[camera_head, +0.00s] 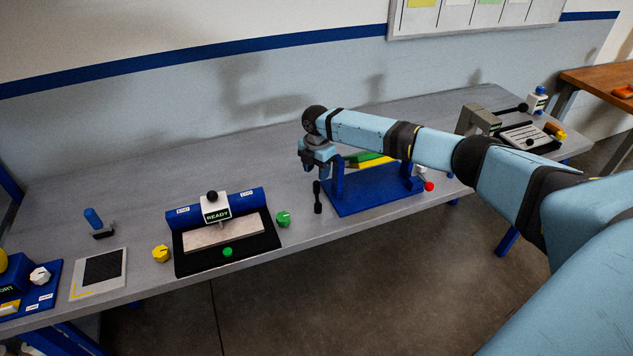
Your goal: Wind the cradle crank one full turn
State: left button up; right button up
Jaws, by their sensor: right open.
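The blue cradle (375,200) stands on the grey bench right of the middle, with two upright posts on a flat base. A green and yellow piece (368,161) lies between the posts, partly hidden by my arm. A black crank handle (318,197) stands upright at the cradle's left end. My right gripper (319,173) points down just above this handle, beside the left post. It is open and looks empty; I cannot tell whether it touches the handle. My left gripper is out of view.
A black-based fixture marked READY (217,214) stands left of the cradle, with a green knob (283,219) and a yellow knob (161,253) beside it. A red knob (429,186) is at the cradle's right end. Bare bench lies behind the fixture.

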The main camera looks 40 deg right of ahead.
aim_at(317, 182)
notch_tip(317, 182, up, 8)
jog(key=shift+b, duration=0.35)
